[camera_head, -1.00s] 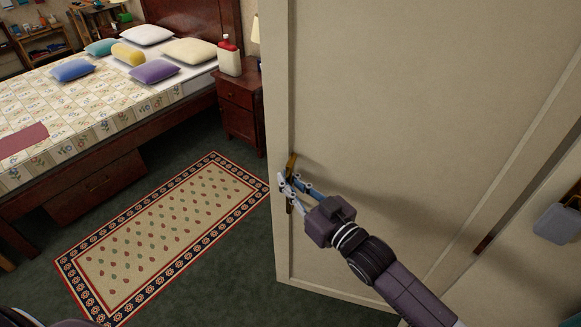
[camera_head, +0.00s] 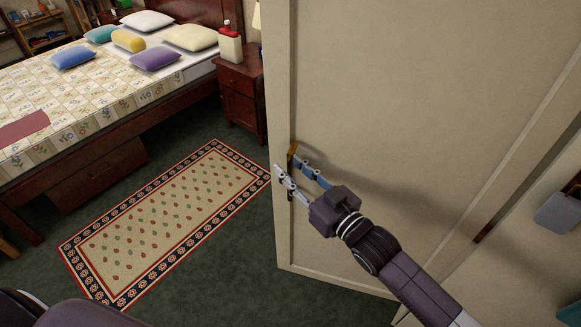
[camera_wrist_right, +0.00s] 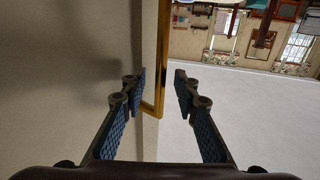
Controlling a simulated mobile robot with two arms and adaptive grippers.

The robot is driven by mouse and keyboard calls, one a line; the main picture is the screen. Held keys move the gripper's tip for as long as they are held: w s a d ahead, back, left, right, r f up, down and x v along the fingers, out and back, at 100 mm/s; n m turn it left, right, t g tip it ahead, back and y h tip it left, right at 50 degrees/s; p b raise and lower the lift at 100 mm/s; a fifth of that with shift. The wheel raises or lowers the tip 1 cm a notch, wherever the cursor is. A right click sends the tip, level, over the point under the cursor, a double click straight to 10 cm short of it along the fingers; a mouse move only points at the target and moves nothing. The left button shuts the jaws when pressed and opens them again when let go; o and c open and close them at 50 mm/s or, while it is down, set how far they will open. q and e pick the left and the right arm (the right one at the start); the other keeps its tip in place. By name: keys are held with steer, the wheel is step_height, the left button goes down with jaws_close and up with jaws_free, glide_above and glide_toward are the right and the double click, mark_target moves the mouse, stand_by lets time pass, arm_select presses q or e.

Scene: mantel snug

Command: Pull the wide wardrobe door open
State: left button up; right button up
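The wide wardrobe door (camera_head: 400,110) is a tall cream panel filling the right half of the head view. It stands out over the dark carpet. Its brass handle (camera_head: 292,156) is near its left edge. The handle also shows in the right wrist view (camera_wrist_right: 162,50) as an upright golden bar. My right gripper (camera_head: 287,166) is open at the handle, one finger on each side of it. In the wrist view both fingers (camera_wrist_right: 155,88) are spread, with clear gaps to the bar. My left gripper is out of view; only part of that arm shows at bottom left.
A patterned rug (camera_head: 165,225) lies on the carpet left of the door. A bed (camera_head: 90,110) with several pillows and a dark red nightstand (camera_head: 240,90) bearing a bottle (camera_head: 229,45) stand behind. A grey box-like object (camera_head: 556,213) is at the right edge.

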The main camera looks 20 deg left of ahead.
steer(key=v, duration=1.1)
steer(key=shift+d, duration=0.3)
steer(key=shift+s+a, duration=0.1)
